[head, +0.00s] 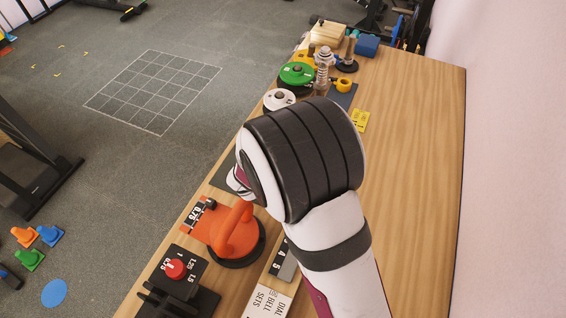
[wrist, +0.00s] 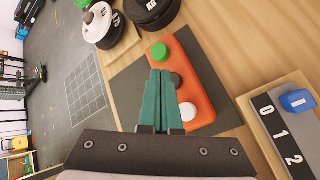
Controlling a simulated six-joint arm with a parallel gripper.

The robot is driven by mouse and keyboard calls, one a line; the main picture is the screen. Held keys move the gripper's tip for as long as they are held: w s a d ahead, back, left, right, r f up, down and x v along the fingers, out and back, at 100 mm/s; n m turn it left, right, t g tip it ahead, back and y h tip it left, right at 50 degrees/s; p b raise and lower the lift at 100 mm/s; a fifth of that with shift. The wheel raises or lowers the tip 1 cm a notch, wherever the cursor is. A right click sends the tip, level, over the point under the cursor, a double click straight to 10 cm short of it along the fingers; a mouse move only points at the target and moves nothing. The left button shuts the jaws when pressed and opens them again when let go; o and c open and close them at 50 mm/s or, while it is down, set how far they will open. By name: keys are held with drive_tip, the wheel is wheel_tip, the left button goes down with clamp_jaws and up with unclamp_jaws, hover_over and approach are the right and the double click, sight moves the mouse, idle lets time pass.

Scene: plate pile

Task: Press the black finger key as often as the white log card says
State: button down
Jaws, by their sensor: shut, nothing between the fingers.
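An orange box (wrist: 190,68) carries a green key (wrist: 159,51), a black key (wrist: 177,80) and a white key (wrist: 187,111) in the wrist view. My gripper (wrist: 161,72) has its teal fingers shut together and empty. The fingertips appear just left of the black key and partly cover it; I cannot tell whether they touch it. In the head view my arm hides the fingers and the orange box. A white card (head: 268,301) at the bottom edge reads "DIAL", "BELL" and "SETS"; it is cut off, and I see no clear number on it.
A numbered strip (wrist: 277,135) with a blue slider (wrist: 297,100) lies right of the orange box. Black weights (wrist: 152,10) stand beyond it. The table's right side is clear.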

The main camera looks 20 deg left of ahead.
drive_tip(key=shift+f, duration=0.2)
idle(0.3)
drive_tip(key=shift+f, duration=0.25)
drive_tip(key=shift+f, duration=0.6)
idle(0.6)
idle(0.4)
drive_tip(key=shift+r, duration=1)
drive_tip(key=shift+r, duration=0.1)
wheel_tip(320, 180, up, 5)
drive_tip(key=shift+f, duration=0.1)
idle(0.4)
